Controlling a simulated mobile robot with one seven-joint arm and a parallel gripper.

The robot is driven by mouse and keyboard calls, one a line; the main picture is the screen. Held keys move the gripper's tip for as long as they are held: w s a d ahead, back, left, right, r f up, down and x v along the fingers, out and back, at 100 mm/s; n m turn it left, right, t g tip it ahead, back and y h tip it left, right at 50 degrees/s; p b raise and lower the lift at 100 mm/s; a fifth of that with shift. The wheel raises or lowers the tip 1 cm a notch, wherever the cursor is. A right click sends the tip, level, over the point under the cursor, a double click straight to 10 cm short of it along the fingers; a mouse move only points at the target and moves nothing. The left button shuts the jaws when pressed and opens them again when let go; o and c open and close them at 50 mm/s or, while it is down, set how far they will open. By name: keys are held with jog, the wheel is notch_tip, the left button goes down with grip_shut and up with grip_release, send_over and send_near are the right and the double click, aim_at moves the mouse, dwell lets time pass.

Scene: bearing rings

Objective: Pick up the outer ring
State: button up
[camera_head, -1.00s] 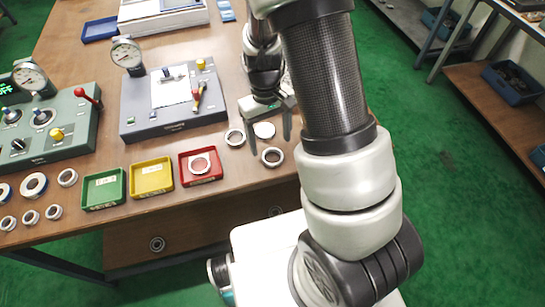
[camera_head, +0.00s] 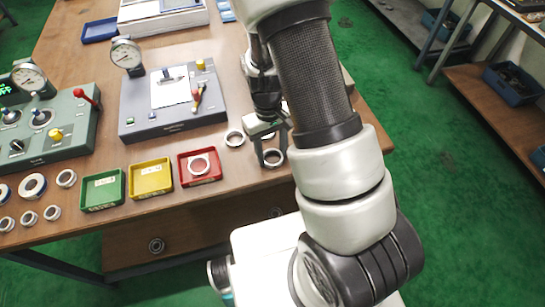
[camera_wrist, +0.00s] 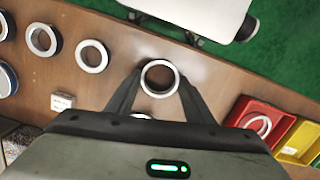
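A silver metal ring (camera_head: 273,158) lies on the wooden bench near its front edge. In the wrist view the same ring (camera_wrist: 145,84) is between the two fingertips. My gripper (camera_head: 272,156) is open and low over it, one finger on each side; it also shows in the wrist view (camera_wrist: 160,80). I cannot tell whether the fingers touch the ring. Another silver ring (camera_head: 235,131) lies just to the left in the head view. More rings (camera_wrist: 80,56) lie left in the wrist view. No label shows which is the outer ring.
A red tray (camera_head: 216,179) holds a ring; yellow (camera_head: 151,194) and green (camera_head: 103,208) trays stand beside it. Several rings (camera_head: 33,195) lie at the bench's left. A grey fixture (camera_head: 172,128) with a dial gauge stands behind the trays. The bench edge is close in front.

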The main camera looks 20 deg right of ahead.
jog(key=shift+c, duration=1.2)
